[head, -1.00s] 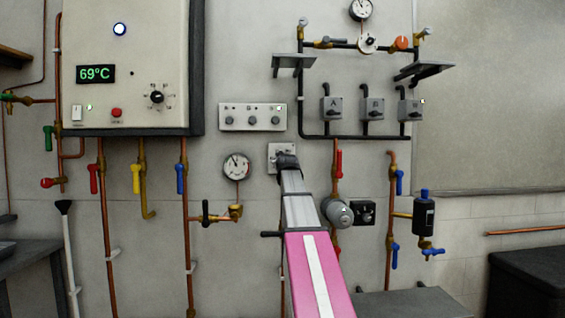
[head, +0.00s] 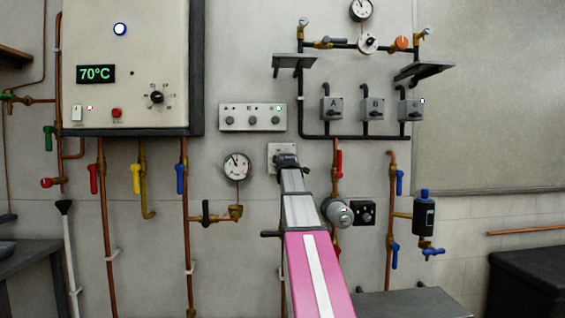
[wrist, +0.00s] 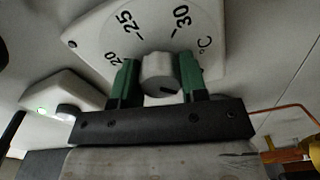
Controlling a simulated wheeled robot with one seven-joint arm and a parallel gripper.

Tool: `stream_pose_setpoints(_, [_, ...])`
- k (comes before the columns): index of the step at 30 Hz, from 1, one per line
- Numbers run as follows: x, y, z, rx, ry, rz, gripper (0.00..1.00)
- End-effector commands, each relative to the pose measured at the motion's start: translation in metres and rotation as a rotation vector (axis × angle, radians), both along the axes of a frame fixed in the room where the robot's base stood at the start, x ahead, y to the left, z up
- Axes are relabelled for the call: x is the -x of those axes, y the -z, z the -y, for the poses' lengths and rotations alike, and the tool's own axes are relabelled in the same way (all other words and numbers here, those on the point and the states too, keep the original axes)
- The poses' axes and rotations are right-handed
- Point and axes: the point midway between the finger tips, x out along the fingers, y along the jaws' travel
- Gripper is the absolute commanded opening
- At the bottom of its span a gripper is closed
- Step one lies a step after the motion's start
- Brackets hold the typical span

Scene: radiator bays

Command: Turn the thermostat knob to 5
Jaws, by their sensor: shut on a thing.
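The thermostat is a white plate (head: 274,150) on the wall, mostly covered by my gripper (head: 287,163) in the head view. In the wrist view its white dial plate (wrist: 105,40) shows 20, 25, 30 and °C; the rest of its scale is out of view or covered. The round pale knob (wrist: 158,68) has a dark mark on its lower right face. My gripper (wrist: 158,80) has its two green fingers on either side of the knob and is shut on it. In the head view the knob is hidden.
A pressure gauge (head: 237,166) is close to the left of the thermostat. A switch panel (head: 252,117) is above it. A grey-white round valve head (head: 338,213) and a black box (head: 362,213) are to the lower right, close to my arm.

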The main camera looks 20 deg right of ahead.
Motion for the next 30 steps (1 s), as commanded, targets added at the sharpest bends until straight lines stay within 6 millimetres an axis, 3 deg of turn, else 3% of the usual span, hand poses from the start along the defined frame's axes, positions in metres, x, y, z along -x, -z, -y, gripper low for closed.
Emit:
stream_pose_setpoints(21, [0.0014,0.0027,0.0,0.072,0.0,-0.028,0.16])
stream_pose_setpoints(22, [0.0014,0.0026,0.0,0.072,0.0,-0.028,0.46])
stream_pose_setpoints(24, [0.0013,0.0024,0.0,0.073,0.0,-0.027,0.65])
stream_pose_setpoints(30, [0.0008,0.0013,0.0,0.072,0.0,-0.024,0.65])
